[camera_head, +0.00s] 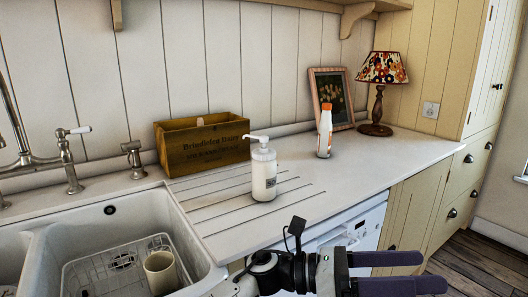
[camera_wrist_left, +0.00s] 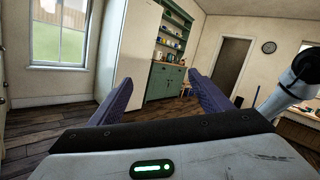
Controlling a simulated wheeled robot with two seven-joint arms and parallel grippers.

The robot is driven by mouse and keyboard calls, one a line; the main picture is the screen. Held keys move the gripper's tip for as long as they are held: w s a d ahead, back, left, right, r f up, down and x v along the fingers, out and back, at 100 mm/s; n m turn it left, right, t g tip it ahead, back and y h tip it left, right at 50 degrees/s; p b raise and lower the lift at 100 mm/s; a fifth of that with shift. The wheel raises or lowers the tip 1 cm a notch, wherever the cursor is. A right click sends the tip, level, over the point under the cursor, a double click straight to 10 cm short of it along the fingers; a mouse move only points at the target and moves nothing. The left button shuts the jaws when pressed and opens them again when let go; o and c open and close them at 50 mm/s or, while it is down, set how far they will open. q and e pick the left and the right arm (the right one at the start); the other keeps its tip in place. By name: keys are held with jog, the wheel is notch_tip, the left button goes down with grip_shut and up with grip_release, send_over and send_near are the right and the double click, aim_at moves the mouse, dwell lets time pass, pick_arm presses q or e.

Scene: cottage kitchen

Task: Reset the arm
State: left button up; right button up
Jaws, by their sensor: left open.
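My left gripper (camera_head: 402,272) shows at the bottom right of the head view, in front of the counter's front edge. Its two purple fingers point to the right and are apart, with nothing between them. In the left wrist view the open fingers (camera_wrist_left: 160,100) frame the room beyond. My right gripper is in neither view.
The white counter (camera_head: 355,166) holds a soap dispenser (camera_head: 264,173), a wooden crate (camera_head: 203,145), a white bottle with an orange cap (camera_head: 325,134), a picture frame (camera_head: 333,97) and a lamp (camera_head: 380,85). A cup (camera_head: 160,272) sits in the sink. A green dresser (camera_wrist_left: 172,75) stands farther off.

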pick_arm(q)
jog(key=w+a+f+n+t+y, duration=0.4)
jog(key=a+f+n+t, duration=0.6)
jog(key=n, duration=0.8)
jog(key=w+a+f+n+t+y, duration=0.2)
jog(key=a+f+n+t+y, duration=0.3)
jog(key=a+f+n+t, duration=0.85)
jog(key=s+a+f+n+g+y, duration=0.4)
jog(key=s+a+f+n+g, duration=0.1)
jog(key=s+a+f+n, duration=0.2)
jog(key=s+a+f+n+g+y, duration=0.4)
jog(key=s+a+f+n, duration=0.4)
jog(key=s+n, duration=0.3)
jog(key=s+f+g, duration=0.1)
jog(key=s, duration=0.2)
jog(key=shift+g, duration=0.35)
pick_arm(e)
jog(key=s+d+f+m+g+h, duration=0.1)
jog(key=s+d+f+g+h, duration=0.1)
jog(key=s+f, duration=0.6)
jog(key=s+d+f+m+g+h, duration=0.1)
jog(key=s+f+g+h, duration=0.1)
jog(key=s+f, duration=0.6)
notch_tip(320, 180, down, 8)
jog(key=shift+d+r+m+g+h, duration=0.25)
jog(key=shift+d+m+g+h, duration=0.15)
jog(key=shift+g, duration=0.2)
pick_arm(q)
jog(key=shift+s, duration=0.1)
